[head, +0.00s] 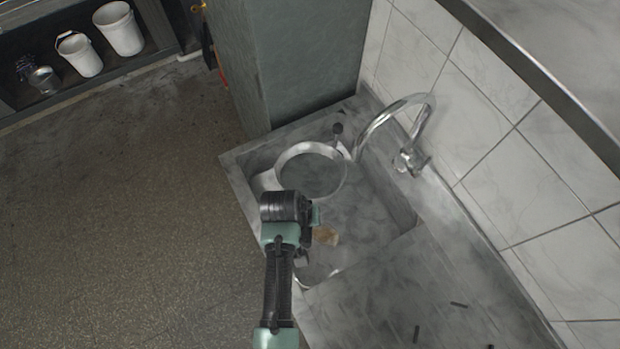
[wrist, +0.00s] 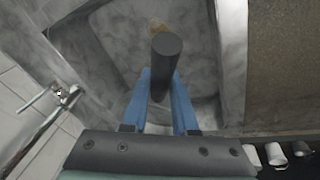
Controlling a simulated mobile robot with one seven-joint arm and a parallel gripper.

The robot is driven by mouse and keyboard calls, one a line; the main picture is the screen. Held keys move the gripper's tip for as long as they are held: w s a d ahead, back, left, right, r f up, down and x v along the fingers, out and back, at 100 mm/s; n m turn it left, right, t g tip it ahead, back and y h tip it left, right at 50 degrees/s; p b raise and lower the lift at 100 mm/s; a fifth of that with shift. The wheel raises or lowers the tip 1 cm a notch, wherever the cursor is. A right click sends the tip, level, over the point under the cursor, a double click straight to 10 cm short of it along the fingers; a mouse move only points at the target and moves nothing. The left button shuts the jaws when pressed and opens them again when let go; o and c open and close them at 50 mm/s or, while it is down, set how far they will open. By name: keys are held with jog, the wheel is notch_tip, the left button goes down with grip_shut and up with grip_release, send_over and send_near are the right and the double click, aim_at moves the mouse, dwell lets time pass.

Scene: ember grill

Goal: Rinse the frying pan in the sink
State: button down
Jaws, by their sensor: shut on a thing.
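The frying pan (head: 312,150), a round shape with a pale rim and grey inside, is in the far part of the grey sink (head: 402,226). In the wrist view, my gripper (wrist: 163,80) has its two blue fingers on either side of a dark round handle (wrist: 166,47), which appears to be the pan's. In the head view my gripper (head: 315,215) is over the sink's near left part, and my wrist hides where handle and pan meet. The curved chrome tap (head: 400,101) has its spout end just right of the pan. I see no water running.
A small brown piece (head: 326,236) lies in the sink near my gripper. A grey cabinet (head: 290,60) stands behind the sink, and a tiled wall (head: 500,180) is on the right. White buckets (head: 119,28) are on a shelf at the far left. The floor on the left is clear.

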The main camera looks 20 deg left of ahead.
jog(key=shift+r+p, duration=1.25)
jog(key=shift+r, duration=0.85)
